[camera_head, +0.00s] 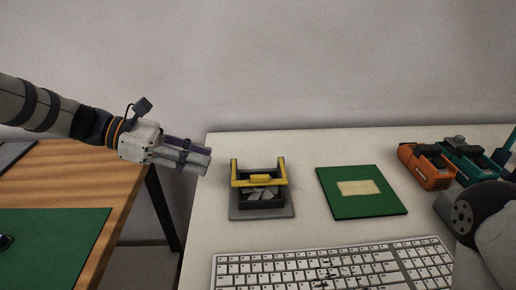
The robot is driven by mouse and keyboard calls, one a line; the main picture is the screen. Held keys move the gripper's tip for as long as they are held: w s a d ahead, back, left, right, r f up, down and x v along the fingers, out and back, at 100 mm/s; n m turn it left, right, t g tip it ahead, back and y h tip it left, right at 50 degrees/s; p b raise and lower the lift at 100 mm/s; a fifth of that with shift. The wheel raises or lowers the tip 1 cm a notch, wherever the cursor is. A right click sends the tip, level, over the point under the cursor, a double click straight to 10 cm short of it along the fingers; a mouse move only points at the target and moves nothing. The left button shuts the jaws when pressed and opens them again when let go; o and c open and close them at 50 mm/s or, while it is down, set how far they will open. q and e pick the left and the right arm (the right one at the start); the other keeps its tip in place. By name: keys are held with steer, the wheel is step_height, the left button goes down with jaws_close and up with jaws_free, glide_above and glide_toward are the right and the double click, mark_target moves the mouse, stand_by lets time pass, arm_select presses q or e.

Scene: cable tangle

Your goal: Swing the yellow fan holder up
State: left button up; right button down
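The yellow fan holder (272,181) is a bracket with two upright side posts and a low crossbar. It sits on a small black frame on a grey base plate (262,213), near the left side of the white table. Grey, angular pieces show inside the black frame below the crossbar. My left gripper (209,160) reaches in from the left, above the table's left edge. It is to the left of the holder and apart from it. Its two fingers lie close together in this view, and any gap is unclear. My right gripper is not in view.
A green mat with a pale centre (325,192) lies right of the holder. A white keyboard (300,268) spans the front. Orange (424,170) and teal (470,165) devices stand at the right, near my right arm. A wooden table (125,172) is at left, across a gap.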

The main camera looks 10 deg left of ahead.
mark_target(260, 176)
arm_select(q)
steer(key=x, duration=0.4)
steer(key=s+x, duration=0.1)
steer(key=x, duration=0.6)
steer(key=shift+s+d+r, duration=0.1)
steer(key=shift+s+d, duration=0.05)
steer(key=shift+d, duration=0.35)
jaws_close()
